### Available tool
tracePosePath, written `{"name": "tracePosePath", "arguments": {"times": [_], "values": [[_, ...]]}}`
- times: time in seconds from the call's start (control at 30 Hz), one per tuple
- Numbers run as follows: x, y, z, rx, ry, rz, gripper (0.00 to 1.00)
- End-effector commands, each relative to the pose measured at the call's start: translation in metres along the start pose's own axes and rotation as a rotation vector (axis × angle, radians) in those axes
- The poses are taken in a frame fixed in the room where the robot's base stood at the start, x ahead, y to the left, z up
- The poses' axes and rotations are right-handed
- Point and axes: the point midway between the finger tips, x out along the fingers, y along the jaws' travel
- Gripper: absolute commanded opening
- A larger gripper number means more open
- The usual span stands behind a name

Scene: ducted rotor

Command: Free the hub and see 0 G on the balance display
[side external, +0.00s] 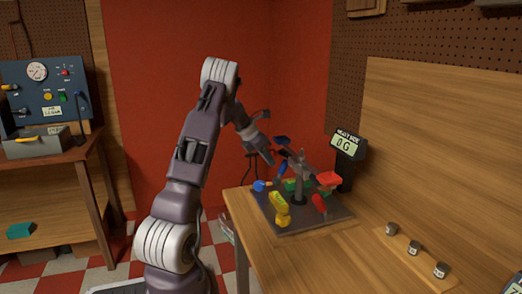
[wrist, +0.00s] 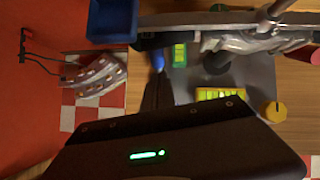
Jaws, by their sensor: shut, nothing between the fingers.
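The grey hub and rotor (side external: 299,166) stand on a post above a dark base plate (side external: 318,222) on the wooden table. In the wrist view, the grey rotor (wrist: 245,42) crosses the upper right. The balance display (side external: 346,144) behind the stand reads 0 G. My gripper (side external: 268,155) is shut and empty, just left of the rotor. In the wrist view its dark fingers (wrist: 157,78) point up the picture, left of the hub. I cannot tell whether they touch any rotor part, or whether the hub is locked.
Blue, red and yellow parts surround the post, including a yellow piece (side external: 279,209) and a red tray (side external: 328,179). A blue tray (wrist: 112,20) is at the wrist view's upper left. Three small weights (side external: 415,248) stand front right. The table between is clear.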

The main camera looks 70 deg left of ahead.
Motion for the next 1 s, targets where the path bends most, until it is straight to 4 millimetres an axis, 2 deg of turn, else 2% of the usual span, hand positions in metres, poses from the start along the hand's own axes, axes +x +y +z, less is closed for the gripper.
{"name": "tracePosePath", "arguments": {"times": [0.1, 0.23, 0.63, 0.8, 1.0], "values": [[0.016, 0.0, 0.011, 0.003, -0.002, 0.0, 0.0], [0.025, 0.0, 0.017, 0.003, -0.002, 0.001, 0.0], [0.028, 0.0, 0.02, 0.002, -0.002, 0.001, 0.0], [0.04, -0.003, 0.03, 0.003, -0.002, 0.0, 0.0], [0.042, -0.006, 0.034, 0.004, -0.007, -0.005, 0.0]]}}
